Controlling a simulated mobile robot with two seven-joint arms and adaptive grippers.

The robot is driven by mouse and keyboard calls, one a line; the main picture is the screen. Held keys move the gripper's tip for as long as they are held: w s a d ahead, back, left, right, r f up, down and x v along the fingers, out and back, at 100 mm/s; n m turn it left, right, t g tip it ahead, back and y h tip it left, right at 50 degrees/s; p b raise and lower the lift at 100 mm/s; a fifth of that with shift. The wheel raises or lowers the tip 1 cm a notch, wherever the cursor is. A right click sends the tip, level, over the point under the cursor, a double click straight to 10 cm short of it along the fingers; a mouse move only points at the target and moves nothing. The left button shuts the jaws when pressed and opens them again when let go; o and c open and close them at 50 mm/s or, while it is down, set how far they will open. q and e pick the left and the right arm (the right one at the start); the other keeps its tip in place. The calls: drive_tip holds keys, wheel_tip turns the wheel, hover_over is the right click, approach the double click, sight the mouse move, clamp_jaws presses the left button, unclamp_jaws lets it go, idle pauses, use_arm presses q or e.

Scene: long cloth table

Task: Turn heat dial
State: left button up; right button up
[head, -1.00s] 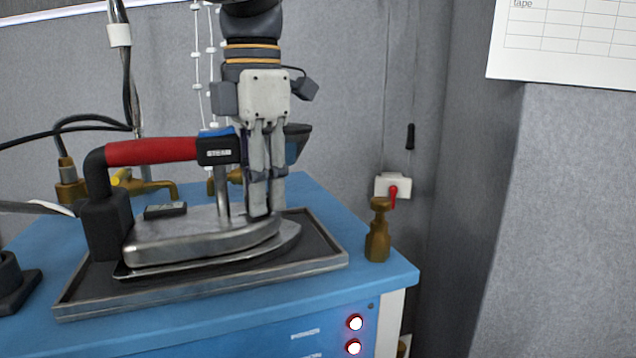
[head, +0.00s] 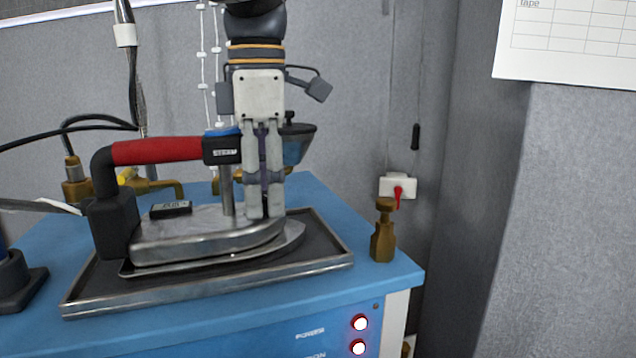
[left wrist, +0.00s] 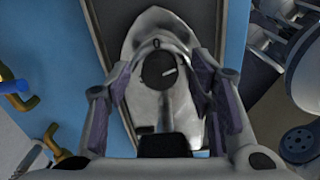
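The steam iron (head: 205,240) has a red handle (head: 157,151) and a metal body, and rests on a dark metal-rimmed tray (head: 330,258). The heat dial (left wrist: 158,70) is a round black knob with a white pointer mark on top of the iron's front, seen in the left wrist view. In the head view it is hidden behind my gripper. My left gripper (head: 264,212) points down over the iron's front. In the left wrist view its fingers (left wrist: 161,78) are apart, one on each side of the dial; I cannot tell whether they touch it.
The tray sits on a blue-topped cabinet (head: 373,292) with lit red buttons (head: 360,323). A brass valve (head: 383,235) stands near its right corner. Brass fittings (head: 160,188) and black cables are behind the iron. A grey wall is close behind.

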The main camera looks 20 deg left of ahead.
sight(266, 195)
use_arm(q)
wheel_tip(266, 195, up, 12)
drive_tip(key=shift+s, duration=0.15)
drive_tip(key=shift+d, duration=0.1)
idle(0.3)
